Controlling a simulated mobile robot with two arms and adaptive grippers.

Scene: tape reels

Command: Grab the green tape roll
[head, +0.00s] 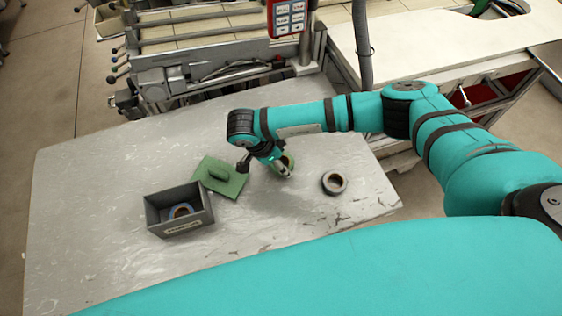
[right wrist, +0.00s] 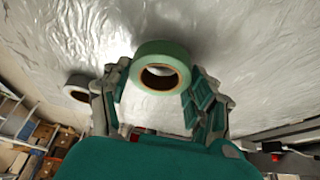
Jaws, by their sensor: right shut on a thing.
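The green tape roll (right wrist: 163,50) is a pale green ring with a brown core. In the right wrist view it sits between the two fingers of my right gripper (right wrist: 160,95). In the head view the green tape roll (head: 289,161) is partly hidden by my right gripper (head: 280,168), which is shut on it over the middle of the grey table. How far the roll is above the table is hard to tell. My left gripper is not in view.
A dark grey tape roll (head: 334,182) lies right of the gripper on the table (head: 100,170). A green plate with a handle (head: 220,178) lies to the left. The table's left side is clear.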

